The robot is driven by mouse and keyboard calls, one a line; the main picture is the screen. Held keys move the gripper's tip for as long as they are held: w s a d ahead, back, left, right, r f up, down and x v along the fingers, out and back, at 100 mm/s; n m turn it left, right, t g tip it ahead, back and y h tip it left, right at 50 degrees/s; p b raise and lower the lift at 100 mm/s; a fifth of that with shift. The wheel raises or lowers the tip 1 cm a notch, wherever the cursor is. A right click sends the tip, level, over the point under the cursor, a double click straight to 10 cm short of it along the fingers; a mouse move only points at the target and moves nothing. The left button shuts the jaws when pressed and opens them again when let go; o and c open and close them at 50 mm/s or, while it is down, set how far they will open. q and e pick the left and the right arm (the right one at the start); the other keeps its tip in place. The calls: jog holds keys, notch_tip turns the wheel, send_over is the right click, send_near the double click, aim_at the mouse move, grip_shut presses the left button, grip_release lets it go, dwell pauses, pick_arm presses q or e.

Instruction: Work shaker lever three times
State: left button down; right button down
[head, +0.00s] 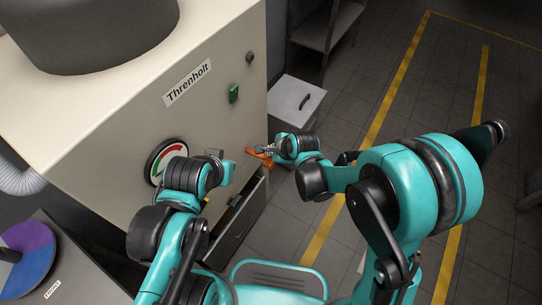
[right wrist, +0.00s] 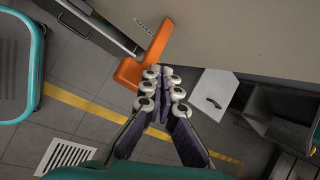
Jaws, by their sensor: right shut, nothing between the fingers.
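An orange lever (head: 260,159) sticks out from the lower part of the cream machine (head: 120,125) labelled Threnholt. In the right wrist view the lever (right wrist: 145,58) is L-shaped, beside the machine's face. My right gripper (head: 268,149) is at the lever in the head view, partly covering it. In the right wrist view my right gripper's fingertips (right wrist: 162,74) are together with nothing between them, right beside the lever's lower bend; I cannot tell whether they touch it. My left gripper (head: 225,168) is in front of the machine, left of the lever; its fingers are not clear.
A round gauge (head: 160,153), a green switch (head: 234,93) and a dark knob (head: 250,57) are on the machine. A drawer (head: 238,222) stands open below the lever. A grey cabinet (head: 285,97) is behind. A table with a purple-blue disc (head: 32,240) is at lower left.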

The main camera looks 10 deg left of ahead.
jog(key=shift+r, duration=0.1)
jog(key=r+p, duration=0.2)
jog(key=a+r+p, duration=0.1)
jog(key=r, duration=0.1)
jog(key=shift+w+r+p, duration=0.2)
jog(key=shift+r+p, duration=0.2)
jog(key=shift+f, duration=0.1)
dwell(1.7)
